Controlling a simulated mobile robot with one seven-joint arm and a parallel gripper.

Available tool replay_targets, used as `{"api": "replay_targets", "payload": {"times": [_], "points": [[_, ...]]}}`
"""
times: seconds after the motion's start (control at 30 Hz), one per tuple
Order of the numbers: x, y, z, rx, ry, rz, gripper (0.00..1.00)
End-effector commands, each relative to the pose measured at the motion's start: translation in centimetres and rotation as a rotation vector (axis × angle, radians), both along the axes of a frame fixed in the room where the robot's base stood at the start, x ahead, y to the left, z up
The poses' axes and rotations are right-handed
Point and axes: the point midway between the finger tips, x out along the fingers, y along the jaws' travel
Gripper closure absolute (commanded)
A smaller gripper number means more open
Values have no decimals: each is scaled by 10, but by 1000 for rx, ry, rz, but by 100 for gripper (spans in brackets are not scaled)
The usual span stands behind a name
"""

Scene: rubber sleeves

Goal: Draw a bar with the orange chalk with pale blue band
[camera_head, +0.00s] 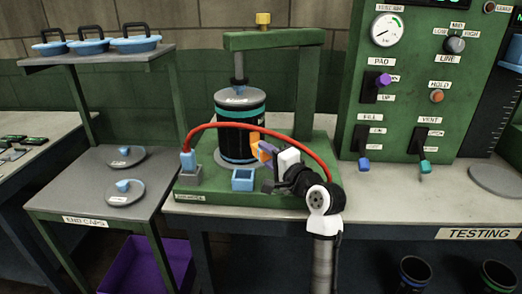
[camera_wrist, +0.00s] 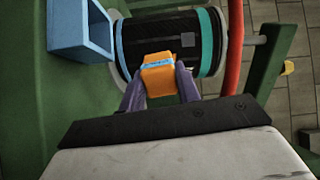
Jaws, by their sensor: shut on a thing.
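The orange chalk with the pale blue band (camera_wrist: 159,82) is between the purple fingers of my gripper (camera_wrist: 160,88), which is shut on it. In the head view the chalk (camera_head: 255,138) shows as a small orange patch in front of the black sleeve (camera_head: 230,138), partly hidden by my gripper (camera_head: 264,149). The sleeve has teal and pale blue bands and stands upright in the green press frame. In the wrist view the chalk overlaps the sleeve (camera_wrist: 138,42), which carries a small grey rectangle. I cannot tell whether the chalk touches it.
A red hose (camera_head: 230,125) arches around the sleeve and over my gripper from a blue connector (camera_head: 188,160). A blue open box (camera_head: 243,181) stands on the press base at the front.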

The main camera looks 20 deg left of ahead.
Motion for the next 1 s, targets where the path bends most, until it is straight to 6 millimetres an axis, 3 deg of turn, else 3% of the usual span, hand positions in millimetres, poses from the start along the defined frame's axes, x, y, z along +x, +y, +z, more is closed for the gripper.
{"api": "replay_targets", "payload": {"times": [0.2,0.57,1.0], "points": [[-8,-12,0,0,-1,-2,86],[-9,-14,0,0,-2,-2,86],[-26,-38,1,0,-2,-2,86]]}}
